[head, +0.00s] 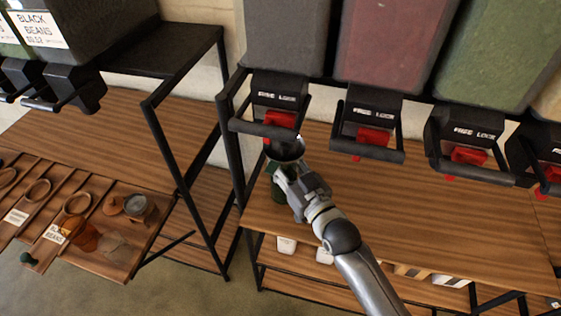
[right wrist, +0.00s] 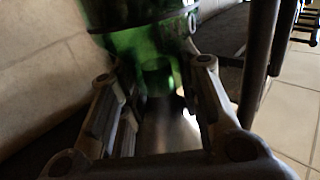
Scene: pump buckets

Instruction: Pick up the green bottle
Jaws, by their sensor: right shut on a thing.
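The green bottle (head: 278,196) stands out dark green behind and left of my right gripper in the head view, above the wooden shelf and below the first dispenser; much of it is hidden by the gripper. My right gripper (head: 283,165) is shut on it. In the right wrist view, the translucent green bottle (right wrist: 145,42) fills the upper middle, between and beyond the two fingers of my right gripper (right wrist: 165,85). I cannot tell whether the bottle touches the shelf. My left gripper is not in view.
Large bulk dispensers with black spouts and red levers (head: 372,136) hang above the wooden shelf (head: 400,215). A black metal frame (head: 190,190) stands to the left. A wooden tray (head: 150,228) there holds jars and scoops. The shelf right of my arm is clear.

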